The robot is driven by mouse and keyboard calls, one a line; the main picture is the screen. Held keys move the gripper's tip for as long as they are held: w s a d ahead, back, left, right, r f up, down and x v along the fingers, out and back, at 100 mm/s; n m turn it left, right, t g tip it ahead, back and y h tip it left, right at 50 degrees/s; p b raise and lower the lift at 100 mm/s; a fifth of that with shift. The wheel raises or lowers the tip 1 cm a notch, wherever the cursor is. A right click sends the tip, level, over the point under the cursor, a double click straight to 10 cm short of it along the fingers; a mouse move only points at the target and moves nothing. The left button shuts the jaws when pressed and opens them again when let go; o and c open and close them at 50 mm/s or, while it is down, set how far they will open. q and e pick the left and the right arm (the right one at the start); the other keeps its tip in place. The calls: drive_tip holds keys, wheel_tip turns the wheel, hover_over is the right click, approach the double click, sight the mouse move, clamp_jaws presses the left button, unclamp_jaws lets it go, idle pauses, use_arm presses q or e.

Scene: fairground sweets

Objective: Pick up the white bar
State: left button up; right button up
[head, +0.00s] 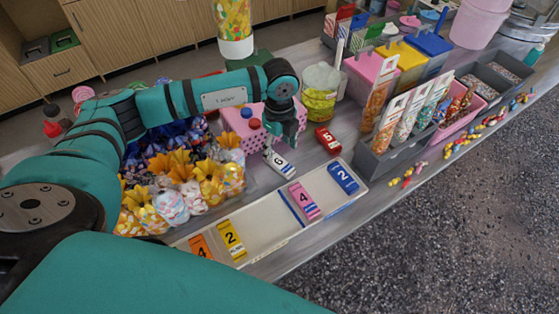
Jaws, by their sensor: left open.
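The white bar (279,163), marked with a dark 6, lies on the grey counter behind a long pale tray (268,224). My left gripper (282,143) reaches down just behind and above the white bar. Its jaws are open and nothing shows between them. Whether a fingertip touches the bar is too small to tell. My right gripper is not in view.
A red bar (328,140) marked 5 lies right of the white one. The tray holds orange, yellow, pink (304,200) and blue bars. Wrapped sweets (172,205) crowd the left; a pink dotted box (241,122) stands close behind the gripper.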

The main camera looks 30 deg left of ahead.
sight(279, 162)
use_arm(q)
drive_tip(key=shift+f, duration=0.15)
drive_tip(key=shift+s+f+p, duration=0.1)
drive_tip(key=shift+f+p, duration=0.2)
drive_tip(key=shift+p, duration=0.05)
wheel_tip(279, 162, down, 4)
drive_tip(key=shift+r+p, duration=0.15)
drive_tip(key=shift+p, duration=0.55)
drive_tip(key=shift+f, duration=0.45)
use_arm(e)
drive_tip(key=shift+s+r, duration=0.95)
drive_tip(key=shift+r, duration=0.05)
use_arm(q)
drive_tip(key=shift+d, duration=0.1)
drive_tip(key=shift+c, duration=0.3)
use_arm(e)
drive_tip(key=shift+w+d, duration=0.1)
use_arm(q)
drive_tip(key=c, duration=1.2)
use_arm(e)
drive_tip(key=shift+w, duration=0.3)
